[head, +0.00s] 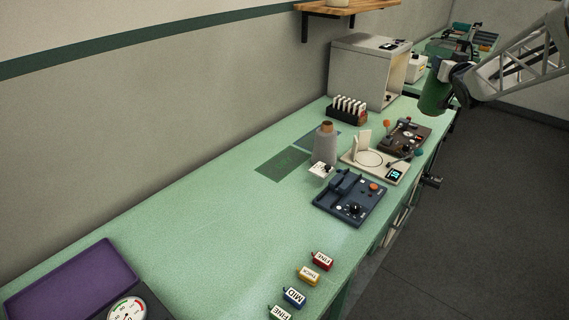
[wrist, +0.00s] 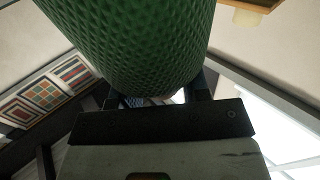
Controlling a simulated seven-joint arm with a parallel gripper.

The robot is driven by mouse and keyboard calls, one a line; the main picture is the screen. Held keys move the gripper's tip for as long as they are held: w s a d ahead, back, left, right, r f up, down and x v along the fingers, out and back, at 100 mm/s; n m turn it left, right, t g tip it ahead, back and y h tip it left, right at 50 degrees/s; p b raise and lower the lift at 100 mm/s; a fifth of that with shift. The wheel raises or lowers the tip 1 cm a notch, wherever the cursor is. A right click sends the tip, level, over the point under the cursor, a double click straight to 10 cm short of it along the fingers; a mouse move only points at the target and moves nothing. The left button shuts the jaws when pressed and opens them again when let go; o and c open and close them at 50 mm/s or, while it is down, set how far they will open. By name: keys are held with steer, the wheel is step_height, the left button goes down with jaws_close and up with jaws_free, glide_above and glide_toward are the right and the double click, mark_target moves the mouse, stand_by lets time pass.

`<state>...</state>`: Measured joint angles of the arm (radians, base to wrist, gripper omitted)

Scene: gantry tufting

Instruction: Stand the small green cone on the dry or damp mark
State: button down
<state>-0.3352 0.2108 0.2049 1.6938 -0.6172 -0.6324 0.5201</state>
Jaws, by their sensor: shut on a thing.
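The green cone (head: 435,97) is held high at the upper right of the head view, off the bench. In the wrist view its diamond-textured green side (wrist: 130,45) fills the top centre. My gripper (head: 453,82) is shut on it; the cone hides most of the fingers. Two darker green rectangular marks lie on the bench: a nearer one (head: 283,164), bare, and a farther one (head: 331,135), partly hidden by a grey cone. I cannot read which is dry or damp.
The grey cone (head: 325,145) stands beside the marks. A blue device (head: 350,197), a cream stand (head: 375,165) and a dark control box (head: 405,138) line the bench's right side. A black rack (head: 347,111) and grey cabinet (head: 365,75) stand behind. The bench's left middle is clear.

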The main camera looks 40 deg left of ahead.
steer(key=s+a+r+n+g+y, duration=0.2)
steer(key=s+a+r, duration=0.5)
steer(key=a+r, duration=0.1)
steer(key=s+a+f+n+g+y, duration=0.1)
steer(key=s+a, duration=0.5)
steer(key=s, duration=0.1)
steer(key=s+a+f+n+g+y, duration=0.1)
steer(key=s+a+f, duration=0.4)
steer(key=s+f, duration=0.7)
steer(key=s+a+f+n+g+y, duration=0.2)
steer(key=s+a+f+n+g, duration=0.2)
steer(key=s+f, duration=0.7)
steer(key=s+a+g, duration=0.2)
steer(key=s, duration=0.4)
steer(key=shift+s+a+f+g, duration=0.2)
steer(key=shift+s+f+g, duration=0.1)
steer(key=shift+f, duration=0.1)
steer(key=shift+w+a, duration=0.15)
steer(key=w+a+f, duration=0.1)
steer(key=w+a, duration=0.8)
steer(key=a, duration=0.3)
steer(key=shift+w+a+f, duration=0.2)
steer(key=shift+w+f, duration=0.05)
steer(key=shift+w, duration=0.1)
